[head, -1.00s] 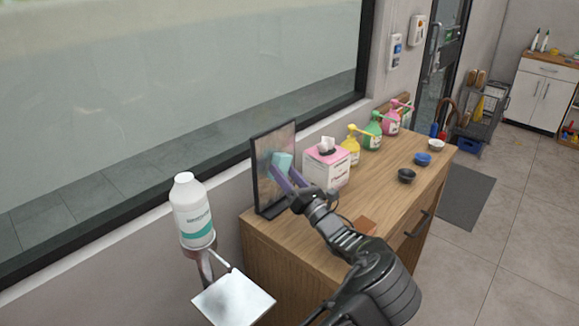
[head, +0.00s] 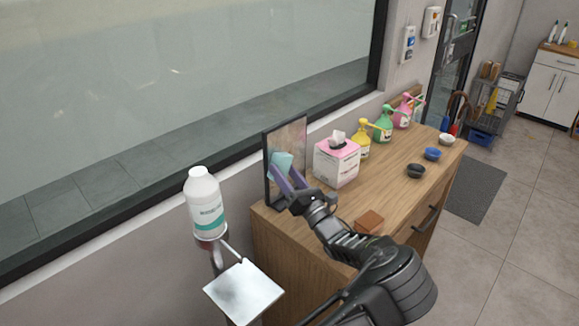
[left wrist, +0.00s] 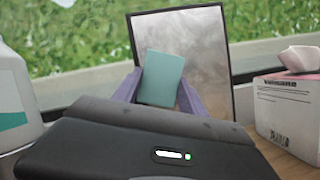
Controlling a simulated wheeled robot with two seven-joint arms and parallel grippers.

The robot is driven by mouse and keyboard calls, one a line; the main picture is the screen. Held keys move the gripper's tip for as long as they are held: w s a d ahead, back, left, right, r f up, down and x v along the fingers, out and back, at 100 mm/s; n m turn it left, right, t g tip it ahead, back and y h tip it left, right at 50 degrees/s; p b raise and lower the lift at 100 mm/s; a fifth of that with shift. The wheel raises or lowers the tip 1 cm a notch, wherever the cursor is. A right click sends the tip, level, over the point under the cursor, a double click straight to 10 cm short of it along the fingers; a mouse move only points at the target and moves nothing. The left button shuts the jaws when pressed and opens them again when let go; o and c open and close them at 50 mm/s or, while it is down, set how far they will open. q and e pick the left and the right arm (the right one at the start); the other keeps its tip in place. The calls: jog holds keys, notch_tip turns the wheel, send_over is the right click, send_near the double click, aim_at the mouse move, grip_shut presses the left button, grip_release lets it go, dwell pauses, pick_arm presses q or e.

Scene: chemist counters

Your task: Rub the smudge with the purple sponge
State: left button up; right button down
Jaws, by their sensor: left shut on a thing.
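A dark-framed upright panel, like a mirror (head: 299,135), stands at the counter's left end. It also shows in the left wrist view (left wrist: 207,45), its face covered by a cloudy grey-brown haze; I cannot make out a separate smudge edge. My left gripper (head: 289,178) has purple fingers and is shut on a teal block (head: 282,164), which looks like the sponge, though it is not purple. In the left wrist view the block (left wrist: 160,78) is in front of the panel's face, left of its middle. I cannot tell whether it touches. My right gripper is not in view.
A pink-and-white tissue box (head: 336,163) stands just right of the panel. Several pump bottles and small bowls stand further along the wooden counter (head: 395,190). A brown block (head: 369,222) lies near the front edge. A white bottle (head: 205,203) stands at left above a white plate (head: 243,291).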

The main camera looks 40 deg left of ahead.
pick_arm(q)
jog(key=shift+s+r, duration=0.1)
jog(key=shift+r+p, duration=0.3)
jog(key=shift+p, duration=0.15)
jog(key=shift+w+d+f+b, duration=0.15)
jog(key=shift+w+b, duration=0.5)
jog(key=shift+w, duration=1.05)
jog(key=shift+w, duration=0.1)
